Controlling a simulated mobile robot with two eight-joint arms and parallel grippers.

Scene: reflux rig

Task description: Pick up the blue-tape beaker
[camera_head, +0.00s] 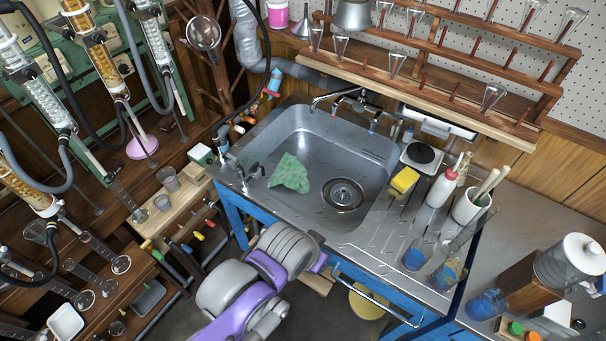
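Several clear glass vessels with blue in their lower parts stand at the right of the sink counter. One (415,256) is near the counter's front edge, and a second (447,273), with some yellow in it, is just to its right. A third (487,304) stands farther right, beside a wooden block. I cannot tell which of them bears blue tape, or whether the blue is tape or contents. One of my grey and purple arms reaches up from the bottom middle, in front of the sink. No gripper fingers show, and neither gripper is visibly at a vessel.
The metal sink (310,160) holds a green cloth (290,173). A yellow sponge (404,180), a white bottle (441,188) and a white cup of tools (470,207) stand near the blue-bottomed vessels. A dark blue frame bar (465,275) crosses close to them. Glassware fills the left side.

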